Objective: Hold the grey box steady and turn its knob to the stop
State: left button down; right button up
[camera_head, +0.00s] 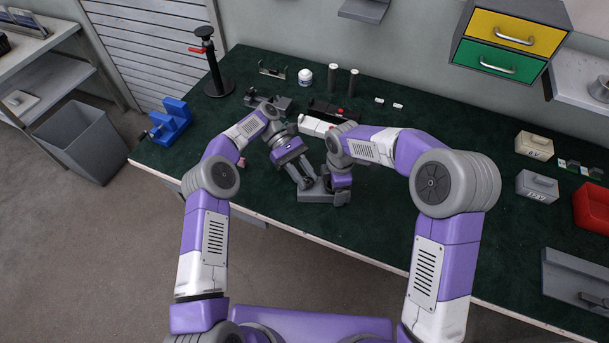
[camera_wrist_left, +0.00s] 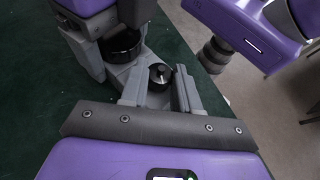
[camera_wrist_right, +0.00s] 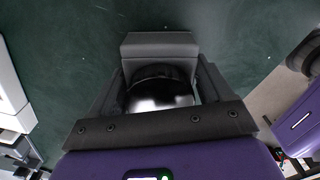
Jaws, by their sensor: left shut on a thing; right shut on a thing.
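The grey box (camera_head: 316,197) lies near the bench's front edge, under both grippers. In the left wrist view, a small dark round knob (camera_wrist_left: 160,74) with a pale mark sits on it. The right wrist view shows the grey end of the box (camera_wrist_right: 160,42) and a glossy black round part (camera_wrist_right: 160,80) between the fingers. The exact finger contacts are partly hidden.
Behind the grippers stand a white block (camera_head: 313,125), a blue vise (camera_head: 170,122) and a black stand (camera_head: 216,75). Two small labelled boxes (camera_head: 534,145) (camera_head: 537,186) and a red bin (camera_head: 592,207) are at the right.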

pick_arm(q)
jog(key=shift+w, duration=0.15)
jog(key=c, duration=0.8)
grip_release()
jog(key=shift+c, duration=0.3)
